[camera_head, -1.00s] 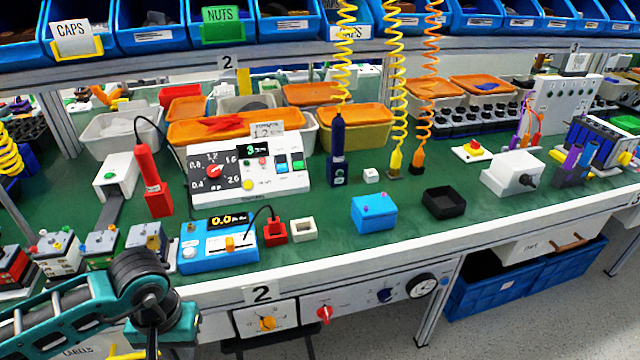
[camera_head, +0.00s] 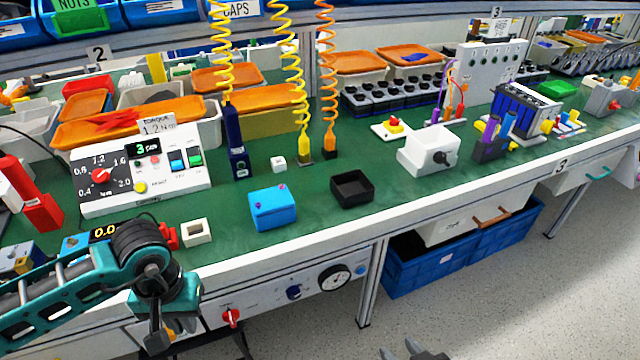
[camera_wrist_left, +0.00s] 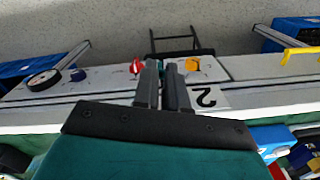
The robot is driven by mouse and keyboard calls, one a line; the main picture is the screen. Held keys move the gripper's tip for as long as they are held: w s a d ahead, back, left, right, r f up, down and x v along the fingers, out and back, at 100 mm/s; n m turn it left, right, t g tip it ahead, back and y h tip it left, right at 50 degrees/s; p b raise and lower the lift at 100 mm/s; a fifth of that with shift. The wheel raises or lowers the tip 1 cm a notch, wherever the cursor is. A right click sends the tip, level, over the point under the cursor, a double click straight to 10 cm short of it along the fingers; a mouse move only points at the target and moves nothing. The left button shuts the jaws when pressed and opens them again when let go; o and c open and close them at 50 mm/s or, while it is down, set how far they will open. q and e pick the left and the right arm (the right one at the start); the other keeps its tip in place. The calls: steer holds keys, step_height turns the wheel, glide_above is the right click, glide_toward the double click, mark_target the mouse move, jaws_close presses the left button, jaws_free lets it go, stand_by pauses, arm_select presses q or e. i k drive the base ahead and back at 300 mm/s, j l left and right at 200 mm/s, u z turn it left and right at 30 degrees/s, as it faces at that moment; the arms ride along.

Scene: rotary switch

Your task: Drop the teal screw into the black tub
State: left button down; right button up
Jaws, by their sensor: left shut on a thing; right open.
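The black tub (camera_head: 352,188) is a small, open, square box on the green bench, and it looks empty. My left gripper (camera_head: 157,340) is in front of the bench's near edge, to the left of the tub and well apart from it. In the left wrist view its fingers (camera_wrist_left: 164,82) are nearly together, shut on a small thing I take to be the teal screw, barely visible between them. No teal screw shows elsewhere. My right gripper (camera_head: 407,353) just enters at the bottom edge, open, its tips apart.
A blue box (camera_head: 273,209) with purple screws stands left of the tub. A white box with a dark knob (camera_head: 429,150) stands to its right. A small white block (camera_head: 197,232) and a torque panel (camera_head: 140,165) are further left. Coiled cords hang behind the tub.

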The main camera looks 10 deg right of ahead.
mark_target(351, 193)
steer(key=i+l+z, duration=0.15)
steer(key=l, duration=0.2)
steer(key=i+l+z, duration=0.1)
steer(key=l, duration=0.3)
steer(key=i+l+z, duration=0.15)
steer(key=l, duration=0.2)
steer(key=i+l+z, duration=0.1)
steer(key=i+l, duration=0.1)
steer(key=l, duration=0.1)
